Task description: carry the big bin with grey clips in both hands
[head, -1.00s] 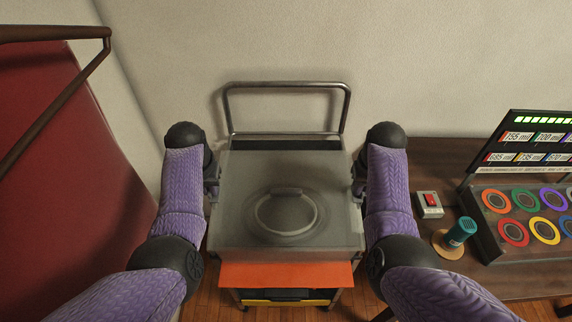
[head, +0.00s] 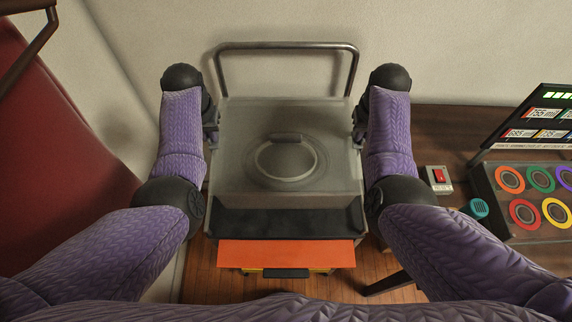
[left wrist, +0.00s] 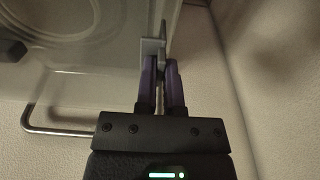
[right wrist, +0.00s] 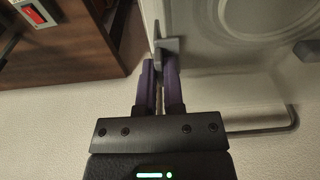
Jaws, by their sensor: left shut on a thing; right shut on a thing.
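The big bin (head: 235,170) is translucent grey, with a flat lid and a round raised handle, in the middle of the head view. My left gripper (head: 211,127) is at its left side; in the left wrist view, its fingers (left wrist: 163,66) are shut on a grey clip (left wrist: 151,50). My right gripper (head: 358,127) is at its right side; in the right wrist view, its fingers (right wrist: 158,68) are shut on the other grey clip (right wrist: 169,46). The bin looks level. Whether it touches the cart beneath cannot be told.
A cart with a metal handle (head: 285,46), a dark top (head: 285,222) and an orange front (head: 285,253) is beneath the bin, against the pale wall. A dark wooden table (head: 440,125) with a switch box (head: 438,179) and a coloured-ring panel is at right. A red surface (head: 60,180) is at left.

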